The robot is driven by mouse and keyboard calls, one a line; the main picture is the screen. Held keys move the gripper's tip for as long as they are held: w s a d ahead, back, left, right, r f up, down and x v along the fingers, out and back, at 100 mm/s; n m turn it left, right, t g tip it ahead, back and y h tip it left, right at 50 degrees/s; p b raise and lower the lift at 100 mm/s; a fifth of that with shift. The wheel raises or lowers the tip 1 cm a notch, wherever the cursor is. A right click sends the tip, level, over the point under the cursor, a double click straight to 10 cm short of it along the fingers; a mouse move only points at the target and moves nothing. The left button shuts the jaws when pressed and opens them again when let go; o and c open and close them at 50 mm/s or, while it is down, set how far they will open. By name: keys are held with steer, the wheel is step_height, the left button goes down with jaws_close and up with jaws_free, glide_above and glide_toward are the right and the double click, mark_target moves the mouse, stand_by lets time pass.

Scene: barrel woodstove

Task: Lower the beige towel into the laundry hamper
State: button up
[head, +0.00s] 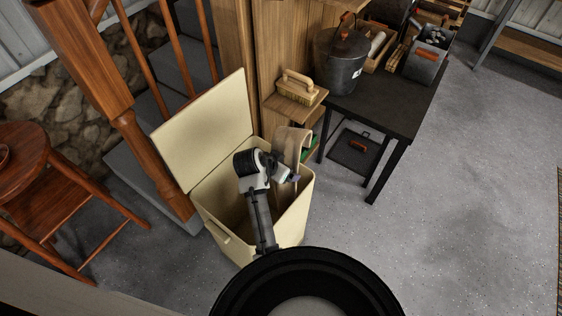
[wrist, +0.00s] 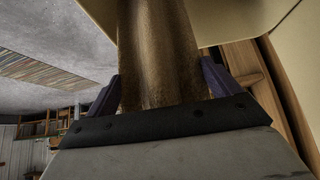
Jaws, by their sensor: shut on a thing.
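The laundry hamper (head: 222,232) is a cream bin with its lid (head: 205,130) standing open, in the middle of the head view. The beige towel (head: 291,146) hangs folded at the right side of the hamper's opening, its upper part above the rim. My gripper (head: 293,178) is over the hamper's opening and shut on the towel. In the wrist view the towel (wrist: 158,50) runs between the two purple fingers as a brownish band. The towel's lower end is partly hidden by my arm and the hamper wall.
A black table (head: 385,108) with a dark bucket (head: 340,62) is to the right. A wooden stool (head: 30,150) and stair railing are left. Grey floor (head: 450,220) is clear at right.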

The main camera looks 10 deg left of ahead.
step_height(320, 180, down, 10)
steer(key=b, duration=0.7)
steer(key=shift+b, duration=0.4)
steer(key=shift+r, duration=0.1)
steer(key=o, duration=1.6)
steer(key=shift+c, duration=0.2)
steer(key=b+v, duration=0.1)
steer(key=v, duration=1.3)
